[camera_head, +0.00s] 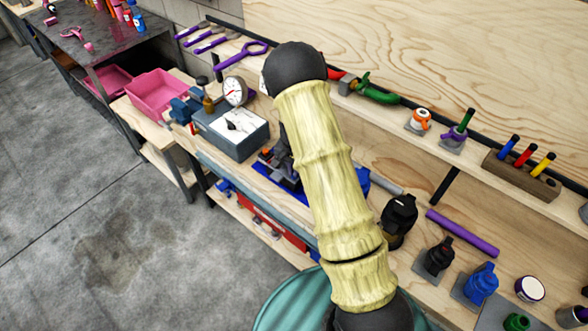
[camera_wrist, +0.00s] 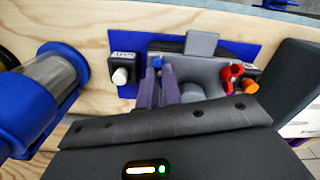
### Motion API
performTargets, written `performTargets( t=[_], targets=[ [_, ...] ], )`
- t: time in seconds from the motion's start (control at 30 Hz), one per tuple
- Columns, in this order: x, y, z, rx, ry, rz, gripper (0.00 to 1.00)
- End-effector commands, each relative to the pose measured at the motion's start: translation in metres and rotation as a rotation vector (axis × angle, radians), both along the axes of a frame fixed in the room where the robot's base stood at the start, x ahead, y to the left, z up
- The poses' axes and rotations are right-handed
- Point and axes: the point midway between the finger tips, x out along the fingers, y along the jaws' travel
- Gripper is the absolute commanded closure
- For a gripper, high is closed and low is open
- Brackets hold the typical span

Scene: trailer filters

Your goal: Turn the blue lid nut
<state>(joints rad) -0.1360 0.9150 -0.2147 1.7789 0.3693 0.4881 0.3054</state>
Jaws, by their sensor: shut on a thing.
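The blue lid nut (camera_wrist: 157,62) shows as a small blue piece in the wrist view, at the front of a grey fixture on a blue plate (camera_wrist: 240,50). My gripper (camera_wrist: 158,78) has purple fingers that are shut on the nut, reaching it from below in the picture. The fingers hide most of the nut. In the head view my arm covers the gripper and the nut; only part of the dark fixture (camera_head: 280,170) shows beside it.
A red knob (camera_wrist: 232,72) and an orange cap (camera_wrist: 250,87) sit right. A gauge box (camera_head: 232,130) and black bottle (camera_head: 398,215) flank my arm.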

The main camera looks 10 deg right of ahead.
Motion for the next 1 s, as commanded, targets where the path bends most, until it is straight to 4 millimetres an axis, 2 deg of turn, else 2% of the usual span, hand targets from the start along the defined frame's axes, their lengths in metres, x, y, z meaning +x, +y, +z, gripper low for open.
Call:
performTargets(
  t=[0.4,0.97,1.0],
  targets=[
    [0.0008,0.001,0.0011,0.001,-0.002,-0.264,1.0],
    [0.0009,0.0016,0.0008,0.001,-0.002,-0.31,1.0],
    [0.0009,0.0012,0.0008,0.001,-0.002,-0.311,0.92]
  ],
)
